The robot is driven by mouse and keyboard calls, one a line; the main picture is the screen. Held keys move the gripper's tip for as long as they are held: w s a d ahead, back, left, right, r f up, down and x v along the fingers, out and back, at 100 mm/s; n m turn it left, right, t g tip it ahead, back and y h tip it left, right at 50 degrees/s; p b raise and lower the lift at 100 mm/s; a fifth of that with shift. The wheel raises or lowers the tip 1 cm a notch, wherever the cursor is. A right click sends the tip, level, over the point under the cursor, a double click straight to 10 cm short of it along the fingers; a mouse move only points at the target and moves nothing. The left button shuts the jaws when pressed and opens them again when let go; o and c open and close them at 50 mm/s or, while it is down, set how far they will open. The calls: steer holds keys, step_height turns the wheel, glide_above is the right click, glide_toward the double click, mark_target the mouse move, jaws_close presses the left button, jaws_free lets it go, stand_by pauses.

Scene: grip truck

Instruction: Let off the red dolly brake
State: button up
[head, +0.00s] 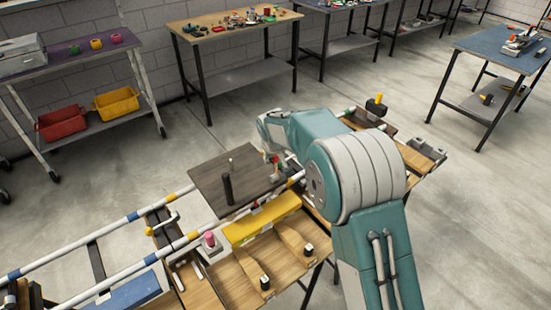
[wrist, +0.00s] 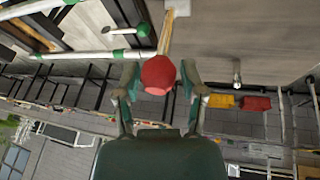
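The brake lever shows in the wrist view as a pale shaft with a round red knob (wrist: 158,76), rising from a light plate on the grey-brown dolly deck. The dark dolly platform (head: 208,178) rests on the rails in the head view, with a black post (head: 227,188) standing on it. My gripper (wrist: 160,72) is open, with one finger on each side of the red knob and a small gap visible at both sides. In the head view my gripper is small and partly hidden by my arm at the platform's far right edge.
White rails (head: 95,258) with blue and yellow bands run along the wooden bench. A yellow block (head: 262,219) and a pink-topped knob (head: 210,239) are near the platform's front. Red (head: 61,122) and yellow (head: 117,102) bins sit on a shelf behind. Open floor surrounds the bench.

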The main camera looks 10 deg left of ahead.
steer(key=shift+a+f, duration=0.1)
steer(key=a+v, duration=0.1)
steer(key=v, duration=1)
steer(key=shift+s+d+r, duration=0.25)
steer(key=shift+d+r, duration=0.1)
steer(key=shift+d, duration=0.15)
